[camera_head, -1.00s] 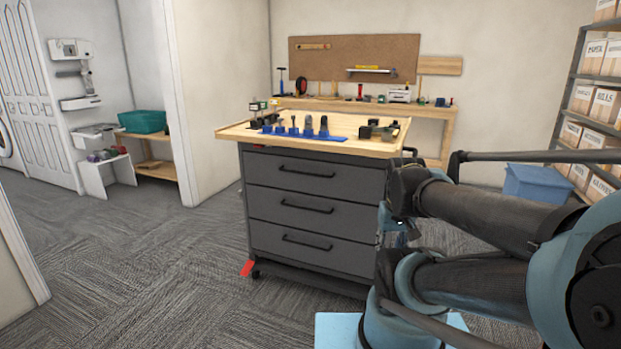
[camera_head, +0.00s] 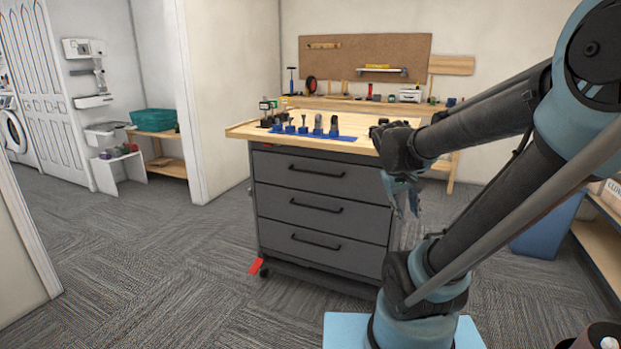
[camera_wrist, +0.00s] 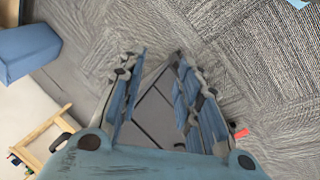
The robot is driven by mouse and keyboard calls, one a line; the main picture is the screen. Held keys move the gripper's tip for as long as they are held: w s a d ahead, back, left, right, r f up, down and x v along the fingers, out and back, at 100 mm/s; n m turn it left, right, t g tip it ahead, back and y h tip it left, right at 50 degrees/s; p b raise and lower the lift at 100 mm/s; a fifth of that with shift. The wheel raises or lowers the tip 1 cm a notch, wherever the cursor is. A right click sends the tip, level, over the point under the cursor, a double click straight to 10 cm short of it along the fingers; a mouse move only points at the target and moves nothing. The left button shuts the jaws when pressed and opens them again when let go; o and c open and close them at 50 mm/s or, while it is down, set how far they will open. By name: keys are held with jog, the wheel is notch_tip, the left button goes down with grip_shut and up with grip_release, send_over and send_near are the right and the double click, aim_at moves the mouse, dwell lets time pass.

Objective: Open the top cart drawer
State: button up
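The grey tool cart (camera_head: 325,262) stands ahead, with three drawers under a wooden top. The top cart drawer (camera_head: 300,174) is shut, with a black bar handle (camera_head: 316,172) across its front. My gripper (camera_head: 408,206) hangs fingers down at the right of the cart, apart from the drawer fronts. In the wrist view the two blue-padded fingers of my gripper (camera_wrist: 160,75) are spread with nothing held between them. The cart's dark drawer fronts (camera_wrist: 155,118) show between and beyond the fingers, tilted in that view.
Tools in a blue holder (camera_head: 318,135) stand on the cart's wooden top (camera_head: 244,131). A workbench (camera_head: 330,103) stands against the back wall. A blue bin (camera_head: 545,225) and shelving (camera_head: 590,245) are at the right. The carpet in front and left of the cart is clear.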

jog(key=w+a+r+n+t+h, duration=0.1)
jog(key=w+a+t+h, duration=0.1)
jog(key=w+a, duration=0.5)
jog(key=w+a+r+n+t+h, duration=0.1)
jog(key=w+a+n+h, duration=0.15)
jog(key=w, duration=0.85)
jog(key=w+a+r+n+t+h, duration=0.1)
jog(key=w+a+t+h, duration=0.1)
jog(key=w+a, duration=0.55)
jog(key=w+a+f+n+t+h, duration=0.15)
jog(key=a+f+t, duration=0.35)
jog(key=a, duration=0.8)
jog(key=w+a+f+t+h, duration=0.1)
jog(key=a+f+t+h, duration=0.1)
jog(key=a+f, duration=0.75)
jog(key=w+d+r, duration=0.5)
jog(key=w+d, duration=0.3)
jog(key=w, duration=0.4)
jog(key=shift+w+d+r, duration=0.2)
jog(key=shift+w+d, duration=0.05)
jog(key=shift+w, duration=0.05)
